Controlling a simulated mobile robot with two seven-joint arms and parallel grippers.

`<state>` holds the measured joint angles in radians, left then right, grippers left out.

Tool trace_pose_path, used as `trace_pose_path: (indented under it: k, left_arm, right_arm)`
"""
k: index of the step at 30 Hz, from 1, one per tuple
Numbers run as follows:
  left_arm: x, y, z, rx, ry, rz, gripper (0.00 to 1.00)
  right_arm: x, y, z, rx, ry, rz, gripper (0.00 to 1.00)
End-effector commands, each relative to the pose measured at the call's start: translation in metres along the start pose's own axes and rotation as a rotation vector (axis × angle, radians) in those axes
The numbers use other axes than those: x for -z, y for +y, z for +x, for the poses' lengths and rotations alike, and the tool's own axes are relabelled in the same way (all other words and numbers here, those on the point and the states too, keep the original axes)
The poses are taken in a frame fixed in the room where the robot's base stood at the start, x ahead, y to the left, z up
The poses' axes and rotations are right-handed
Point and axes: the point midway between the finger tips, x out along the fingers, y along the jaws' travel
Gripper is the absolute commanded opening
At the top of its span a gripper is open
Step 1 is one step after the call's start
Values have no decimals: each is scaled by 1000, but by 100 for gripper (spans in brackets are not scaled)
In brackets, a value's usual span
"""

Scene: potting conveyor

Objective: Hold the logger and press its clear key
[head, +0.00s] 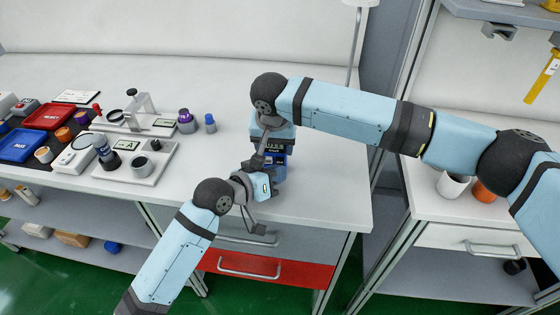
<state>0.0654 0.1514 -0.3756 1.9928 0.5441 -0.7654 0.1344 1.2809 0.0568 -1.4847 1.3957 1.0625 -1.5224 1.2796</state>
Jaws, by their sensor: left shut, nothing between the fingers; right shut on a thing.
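The logger (278,160) is a dark blue box with a small display, above the front right part of the white bench. My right gripper (268,138) reaches down from above and is shut on the logger, covering part of it. My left gripper (262,187) is the lower one, just in front of the logger. It is shut and empty, and overlaps the logger's lower left side in the picture. I cannot tell whether it touches the logger. The clear key is too small or hidden to make out.
At the left of the bench stand a red tray (48,116), a blue tray (20,146), a white stand marked A (136,163) and small bottles (186,121). A red drawer (265,269) is below the bench. A lamp pole (355,45) rises behind. The bench's right front corner is clear.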

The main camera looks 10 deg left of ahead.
Motion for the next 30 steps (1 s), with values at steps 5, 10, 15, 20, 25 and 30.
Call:
trace_pose_path:
  k: [5,10,15,20,25,30]
  left_arm:
    - [0,0,0,0,0,0,0]
    - [1,-1,2,0,0,0,0]
    - [2,-2,3,0,0,0,0]
    - [3,-3,4,0,0,0,0]
    - [4,-4,5,0,0,0,0]
    - [4,-4,5,0,0,0,0]
  right_arm:
    - [0,0,0,0,0,0,45]
    - [0,0,0,0,0,0,45]
    - [0,0,0,0,0,0,45]
    - [0,0,0,0,0,0,45]
    - [0,0,0,0,0,0,45]
    - [0,0,0,0,0,0,45]
